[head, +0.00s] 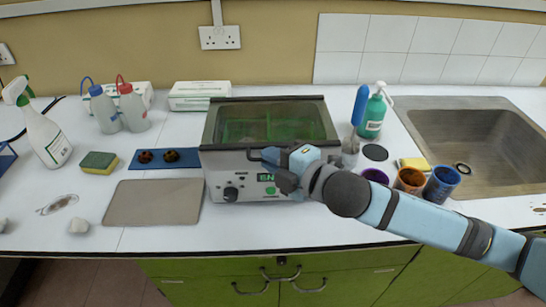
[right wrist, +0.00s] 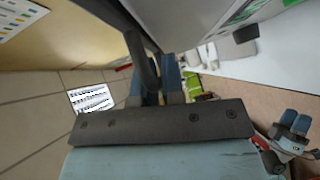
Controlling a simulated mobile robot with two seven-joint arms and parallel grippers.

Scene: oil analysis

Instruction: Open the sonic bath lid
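The sonic bath (head: 228,187) is a grey metal box with a dial and a green display on its front, standing mid-counter. A dark lid handle (head: 254,155) sticks out at the front edge. My right gripper (head: 281,158) is at this handle in front of the bath. In the right wrist view, the dark handle (right wrist: 146,62) lies between the two blue fingers, which look closed on it. My left gripper (right wrist: 295,122) shows small at the lower right of the right wrist view, away from the bath.
A green bottle (head: 372,118) and several coloured pots, including an orange one (head: 409,180), stand right of the bath near the sink (head: 480,150). A grey mat (head: 152,202) and blue tray (head: 166,160) lie left. Green cupboards (head: 350,282) are below.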

